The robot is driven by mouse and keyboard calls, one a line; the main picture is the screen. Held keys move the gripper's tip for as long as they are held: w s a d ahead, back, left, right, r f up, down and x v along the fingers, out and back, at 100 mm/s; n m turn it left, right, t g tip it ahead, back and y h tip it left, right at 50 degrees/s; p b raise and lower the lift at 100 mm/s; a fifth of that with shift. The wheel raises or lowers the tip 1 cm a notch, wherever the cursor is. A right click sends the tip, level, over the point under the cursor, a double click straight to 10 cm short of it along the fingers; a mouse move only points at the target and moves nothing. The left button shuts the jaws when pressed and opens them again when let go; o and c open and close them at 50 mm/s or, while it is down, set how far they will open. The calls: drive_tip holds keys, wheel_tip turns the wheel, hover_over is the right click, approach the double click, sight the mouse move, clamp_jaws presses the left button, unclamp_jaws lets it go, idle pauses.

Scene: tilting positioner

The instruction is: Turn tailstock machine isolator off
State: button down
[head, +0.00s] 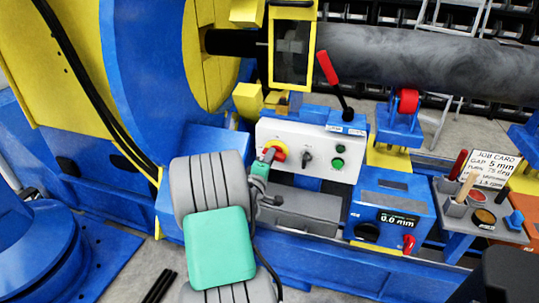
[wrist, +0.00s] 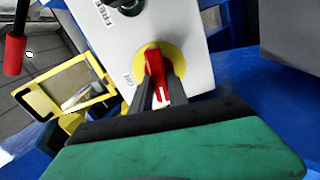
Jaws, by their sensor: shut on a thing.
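The isolator is a red rotary handle on a yellow round plate (head: 280,153), at the left end of a white control panel (head: 318,135). In the wrist view the red handle (wrist: 155,66) sits on its yellow plate, with an "ON" label beside it. My gripper (head: 266,157) reaches the isolator from the left in the head view. In the wrist view its two dark fingers (wrist: 158,90) are shut on the red handle, one on each side. The fingers hide part of the handle and plate.
The panel also carries a black selector (head: 307,157) and green buttons (head: 338,163). A red-handled lever (head: 327,68) rises behind it. A blue readout box showing 0.0 mm (head: 392,200) stands to the right. A grey box (head: 305,207) lies below the panel.

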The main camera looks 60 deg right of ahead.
drive_tip(key=shift+d+r+n+p, duration=0.15)
drive_tip(key=shift+n+p, duration=0.25)
drive_tip(key=shift+n, duration=0.4)
drive_tip(key=c, duration=1.5)
unclamp_jaws()
drive_tip(key=shift+o, duration=1.1)
drive_tip(key=shift+a+f, duration=0.2)
drive_tip(key=s+a, duration=0.1)
drive_tip(key=a, duration=0.6)
drive_tip(key=shift+a+b, duration=0.25)
drive_tip(key=shift+b, duration=0.15)
